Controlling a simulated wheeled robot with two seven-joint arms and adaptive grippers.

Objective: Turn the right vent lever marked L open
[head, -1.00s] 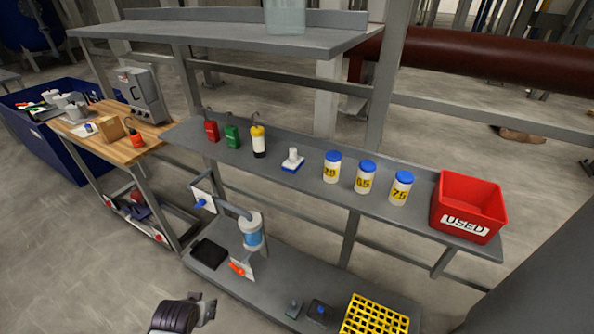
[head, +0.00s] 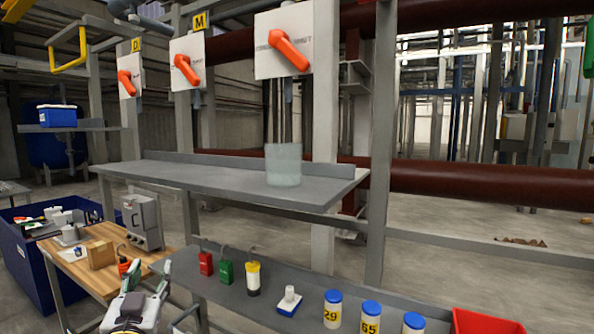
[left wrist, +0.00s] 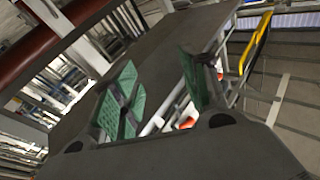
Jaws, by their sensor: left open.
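The right vent lever (head: 288,50) is an orange handle on a white plate (head: 262,62), high above the shelf. It slants from upper left down to lower right. Lettering beside it is partly covered; its letter tag is out of the picture. Two similar orange levers, the D lever (head: 127,82) and the M lever (head: 186,70), stand to its left. My left gripper (head: 147,283) is low at the left, well below and left of the levers. In the left wrist view, its green-padded fingers (left wrist: 160,85) are apart with nothing held. My right gripper is out of view.
A grey shelf (head: 200,178) with a translucent container (head: 283,165) lies below the levers. A lower shelf holds several bottles and a red bin (head: 485,322). A wooden table (head: 85,268) is at the left. A yellow handle (head: 70,50) hangs upper left.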

